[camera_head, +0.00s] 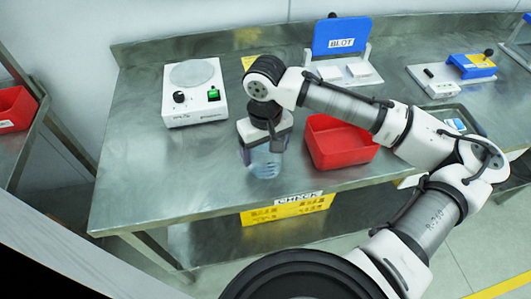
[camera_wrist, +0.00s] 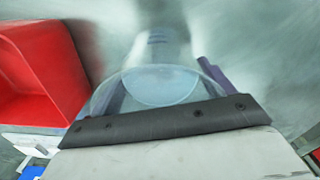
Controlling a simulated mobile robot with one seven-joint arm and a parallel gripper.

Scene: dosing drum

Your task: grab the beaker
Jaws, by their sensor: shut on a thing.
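The beaker (camera_head: 265,164) is clear, with a pale blue tint, and is upright at the front of the steel table. My gripper (camera_head: 264,150) comes down over it from above and is shut on it. In the wrist view the beaker (camera_wrist: 158,86) is seen from above, with its round rim partly cut off by my gripper's dark bar. Parts of my gripper's fingers (camera_wrist: 158,92) show on both sides of the beaker. I cannot tell whether the beaker's base touches the table.
A red bin (camera_head: 340,158) stands close to the right of the beaker. A white device with a round plate (camera_head: 194,75) is behind left. A blue BLOT stand (camera_head: 341,36) is at the back. The table's left front (camera_head: 150,190) is clear.

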